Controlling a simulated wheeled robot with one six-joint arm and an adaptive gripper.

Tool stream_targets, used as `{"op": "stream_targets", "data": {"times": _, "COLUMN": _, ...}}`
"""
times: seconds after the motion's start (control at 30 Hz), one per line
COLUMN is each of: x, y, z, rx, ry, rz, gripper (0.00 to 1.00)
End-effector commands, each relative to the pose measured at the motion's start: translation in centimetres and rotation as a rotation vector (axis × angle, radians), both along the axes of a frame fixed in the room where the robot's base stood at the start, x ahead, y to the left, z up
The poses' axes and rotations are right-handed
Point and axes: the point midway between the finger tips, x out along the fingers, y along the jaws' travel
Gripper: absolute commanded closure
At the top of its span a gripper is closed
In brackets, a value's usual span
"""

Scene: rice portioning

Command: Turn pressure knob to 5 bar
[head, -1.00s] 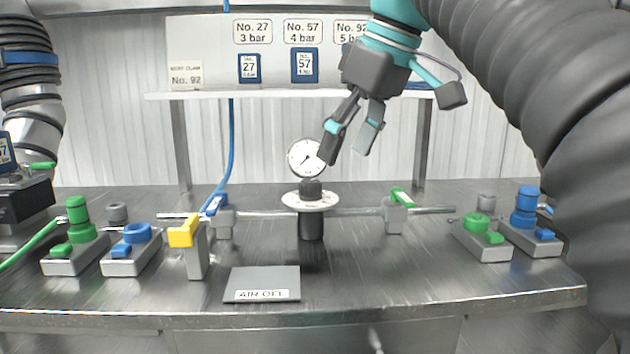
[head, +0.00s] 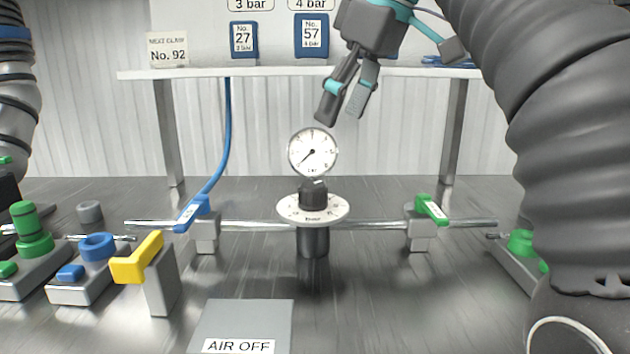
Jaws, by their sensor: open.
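The black pressure knob (head: 313,195) stands upright at the middle of the bench, above a white printed dial disc (head: 290,210) on a dark cylinder body. A round white gauge (head: 313,152) sits just behind and above it; its needle points to the lower left, and its numbers are too small to read. My gripper (head: 342,118) hangs above and slightly right of the gauge, fingers pointing down and to the left. Its two fingers are apart with nothing between them, and it is clear of the knob.
A pipe (head: 370,224) runs either side of the knob, with a blue-handled valve (head: 192,212) left and a green-handled valve (head: 430,209) right. A yellow-handled block (head: 160,280) and an "AIR OFF" plate (head: 243,320) stand in front. A shelf (head: 270,72) crosses behind, with a "No. 92" card (head: 167,50).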

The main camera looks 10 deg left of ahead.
Motion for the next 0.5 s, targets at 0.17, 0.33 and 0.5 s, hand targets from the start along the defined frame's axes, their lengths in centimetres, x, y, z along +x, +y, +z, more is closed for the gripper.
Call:
{"op": "stream_targets", "data": {"times": 0.17, "x": 0.1, "y": 0.5, "z": -1.5, "rx": -0.001, "ry": 0.003, "rz": -0.001, "gripper": 0.31}}
{"op": "stream_targets", "data": {"times": 0.33, "x": 0.5, "y": 1.4, "z": -4.0, "rx": -0.002, "ry": 0.002, "rz": -0.001, "gripper": 0.31}}
{"op": "stream_targets", "data": {"times": 0.5, "x": 0.8, "y": 2.5, "z": -7.1, "rx": -0.001, "ry": 0.002, "rz": 0.002, "gripper": 0.31}}
